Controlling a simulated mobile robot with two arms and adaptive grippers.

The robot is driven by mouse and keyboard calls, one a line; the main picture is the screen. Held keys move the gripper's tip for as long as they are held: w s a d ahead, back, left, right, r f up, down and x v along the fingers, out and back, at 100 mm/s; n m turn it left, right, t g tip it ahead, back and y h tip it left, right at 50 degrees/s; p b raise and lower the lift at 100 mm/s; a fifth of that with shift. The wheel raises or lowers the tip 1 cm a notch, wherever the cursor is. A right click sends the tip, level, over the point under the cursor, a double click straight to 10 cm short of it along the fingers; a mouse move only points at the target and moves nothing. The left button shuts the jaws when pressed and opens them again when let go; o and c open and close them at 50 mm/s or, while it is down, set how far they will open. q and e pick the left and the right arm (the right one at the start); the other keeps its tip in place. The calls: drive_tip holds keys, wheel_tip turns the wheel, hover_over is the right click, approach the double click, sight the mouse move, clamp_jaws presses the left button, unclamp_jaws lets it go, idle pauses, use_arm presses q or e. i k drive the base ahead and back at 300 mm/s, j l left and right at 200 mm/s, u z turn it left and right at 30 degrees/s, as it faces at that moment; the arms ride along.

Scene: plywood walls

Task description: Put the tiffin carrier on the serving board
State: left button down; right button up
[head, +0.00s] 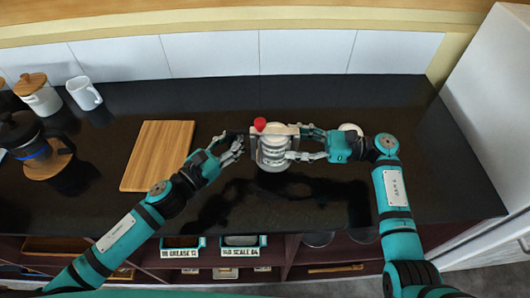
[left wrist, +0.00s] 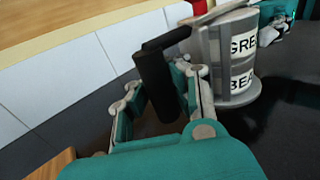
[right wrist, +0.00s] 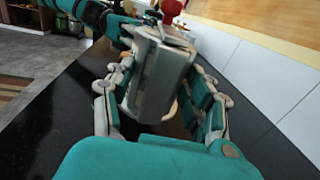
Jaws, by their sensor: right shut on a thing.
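The tiffin carrier (head: 271,153) is a stacked grey metal carrier with a red knob on top, standing over the dark counter. Part of its lettering shows in the left wrist view (left wrist: 238,60). A black side handle (left wrist: 155,85) sticks out toward my left gripper (head: 238,147), whose fingers are apart on either side of it. My right gripper (head: 302,143) is shut on the carrier's right side; the carrier also shows between its fingers in the right wrist view (right wrist: 155,85). The wooden serving board (head: 158,156) lies empty, left of the carrier.
A white canister with wooden lid (head: 40,97), a white mug (head: 84,93) and a dark coffee pot (head: 24,137) stand at the far left. A small white round item (head: 350,129) is behind my right gripper. Labelled bins (head: 240,247) sit below the counter.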

sight(148, 151)
drive_tip(key=j, duration=1.6)
